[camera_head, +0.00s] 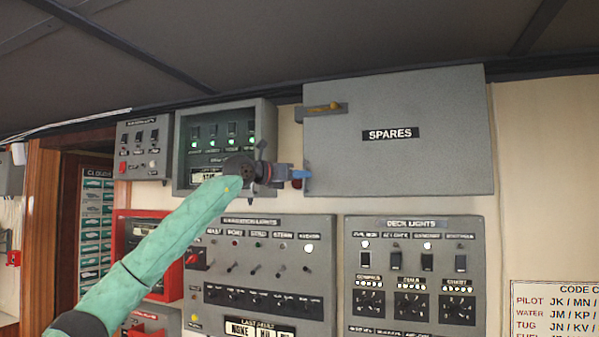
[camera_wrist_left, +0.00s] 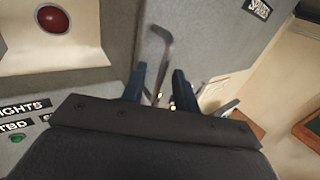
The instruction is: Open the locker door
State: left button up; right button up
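The grey locker door (camera_head: 420,150) is marked SPARES and hangs at the upper right in the head view; it looks shut. A yellow handle or latch (camera_head: 322,107) is at its upper left corner. My left gripper (camera_head: 303,174) is beside the door's lower left edge, below the yellow handle. In the left wrist view, the two dark blue fingers (camera_wrist_left: 158,90) stand apart with a thin, bent dark rod (camera_wrist_left: 164,60) showing between or beyond them. I cannot tell whether they touch it or what it belongs to. My right gripper is out of view.
An open-fronted grey panel box (camera_head: 268,125) with green lights is just left of the locker. Switch panels, including deck lights (camera_head: 412,270), fill the wall below. A red button (camera_wrist_left: 52,18) shows in the left wrist view. Bare wall (camera_head: 550,180) lies right of the locker.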

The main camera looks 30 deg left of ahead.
pick_arm(q)
jog(key=shift+w+d, duration=0.1)
jog(key=shift+w, duration=0.05)
grip_shut()
